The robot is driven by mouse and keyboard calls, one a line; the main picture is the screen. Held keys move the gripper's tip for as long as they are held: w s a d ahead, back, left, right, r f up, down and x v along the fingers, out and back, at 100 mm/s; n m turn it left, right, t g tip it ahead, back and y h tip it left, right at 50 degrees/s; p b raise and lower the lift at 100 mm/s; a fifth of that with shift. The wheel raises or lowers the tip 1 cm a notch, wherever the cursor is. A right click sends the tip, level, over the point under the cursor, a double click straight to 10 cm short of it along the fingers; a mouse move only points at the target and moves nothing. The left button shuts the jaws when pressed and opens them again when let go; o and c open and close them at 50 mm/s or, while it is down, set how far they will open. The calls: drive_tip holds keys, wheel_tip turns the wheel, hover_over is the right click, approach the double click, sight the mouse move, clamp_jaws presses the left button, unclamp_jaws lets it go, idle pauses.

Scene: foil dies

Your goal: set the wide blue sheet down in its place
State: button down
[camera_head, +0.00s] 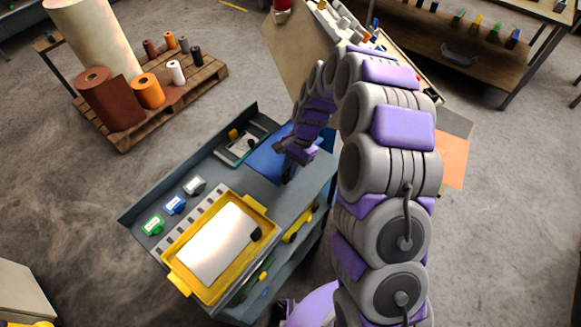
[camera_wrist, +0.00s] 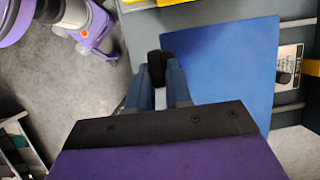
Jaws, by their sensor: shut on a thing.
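The wide blue sheet (camera_head: 264,163) shows at the back right end of the grey workbench (camera_head: 310,190), partly hidden by my arm. In the wrist view the blue sheet (camera_wrist: 232,65) is a flat blue panel right of the fingers. My gripper (camera_head: 288,172) is at the sheet's near edge. In the wrist view my gripper (camera_wrist: 162,82) is closed around a black tab (camera_wrist: 159,64) at the sheet's edge. I cannot tell whether the sheet rests on the bench or hangs just above it.
A yellow tray (camera_head: 177,281) holding a white sheet (camera_head: 215,243) stands at the front of the bench. Green (camera_head: 153,225), blue (camera_head: 175,205) and grey (camera_head: 195,185) labelled blocks line the left side. A small framed plate (camera_head: 241,147) lies left of the blue sheet. A raised rim (camera_head: 185,165) runs along the back.

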sight(280, 179)
drive_tip(key=a+f, duration=0.2)
drive_tip(key=shift+s+a+f, duration=0.1)
drive_tip(key=shift+a, duration=0.2)
drive_tip(key=d+f, duration=0.2)
drive_tip(key=shift+d+f, duration=0.2)
drive_tip(key=shift+f, duration=0.55)
drive_tip(key=a+f, duration=0.2)
drive_tip(key=f, duration=0.1)
drive_tip(key=shift+f+b, duration=0.15)
drive_tip(key=shift+b, duration=0.25)
drive_tip(key=shift+f, duration=0.3)
drive_tip(key=shift+d+f, duration=0.6)
drive_tip(key=shift+d, duration=0.2)
drive_tip(key=shift+a+f, duration=0.1)
drive_tip(key=shift+a, duration=0.55)
drive_tip(key=shift+d+f, duration=0.2)
drive_tip(key=shift+d, duration=0.3)
drive_tip(key=shift+f, duration=0.15)
